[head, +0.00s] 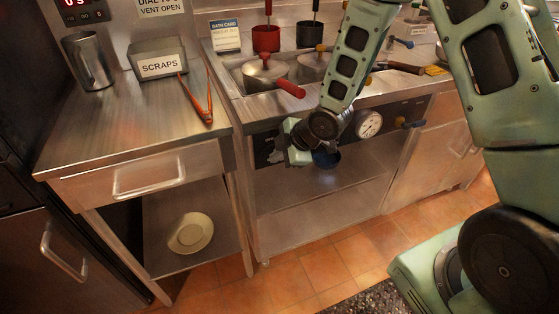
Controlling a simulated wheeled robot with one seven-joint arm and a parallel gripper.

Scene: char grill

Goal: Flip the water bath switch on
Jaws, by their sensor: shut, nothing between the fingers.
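The water bath (240,93) is a steel unit with pots set in its top. Whether the gripper touches the panel is unclear.
A lidded pot with a red handle (290,89) juts over the front edge above my gripper. The lower shelf is clear.

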